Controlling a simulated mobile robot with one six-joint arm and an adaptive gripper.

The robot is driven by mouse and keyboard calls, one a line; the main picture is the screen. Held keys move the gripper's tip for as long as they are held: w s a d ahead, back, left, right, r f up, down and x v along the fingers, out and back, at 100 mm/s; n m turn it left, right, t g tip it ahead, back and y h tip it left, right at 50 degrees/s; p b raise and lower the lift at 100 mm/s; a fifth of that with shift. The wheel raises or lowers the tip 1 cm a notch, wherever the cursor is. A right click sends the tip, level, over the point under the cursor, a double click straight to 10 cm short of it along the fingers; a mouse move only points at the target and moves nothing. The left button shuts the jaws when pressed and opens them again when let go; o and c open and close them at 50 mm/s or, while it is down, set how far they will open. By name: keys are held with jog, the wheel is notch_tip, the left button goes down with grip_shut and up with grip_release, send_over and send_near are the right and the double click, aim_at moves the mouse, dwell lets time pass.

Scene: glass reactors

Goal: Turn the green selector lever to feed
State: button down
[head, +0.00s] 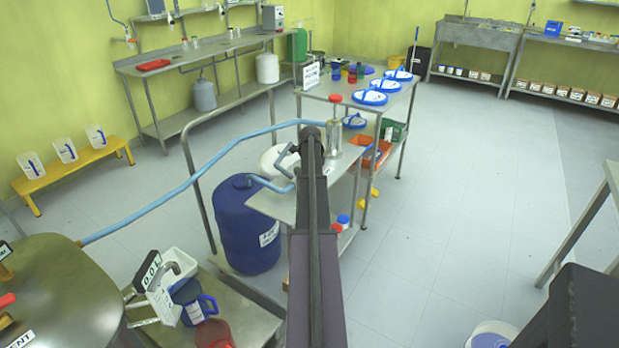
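I cannot make out a green selector lever in the head view. A large steel vessel lid (55,290) fills the lower left corner, with a red-tipped handle (6,301) and a label ending in "ENT" (22,340) at its edge. My dark arm (316,250) reaches up the middle of the picture. Its far end is beside the steel table, in front of the pale basin. No gripper fingers can be told apart there, and nothing held can be seen.
A blue hose (190,183) runs from the vessel towards my arm. A blue drum (247,222) stands left of my arm. A cart (245,325) carries jugs. The steel table (400,92) holds blue-rimmed dishes.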

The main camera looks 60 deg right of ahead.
jog(key=shift+w+a, duration=0.1)
jog(key=shift+a, duration=0.1)
jog(key=shift+c, duration=2.2)
grip_release()
jog(key=shift+d, duration=0.1)
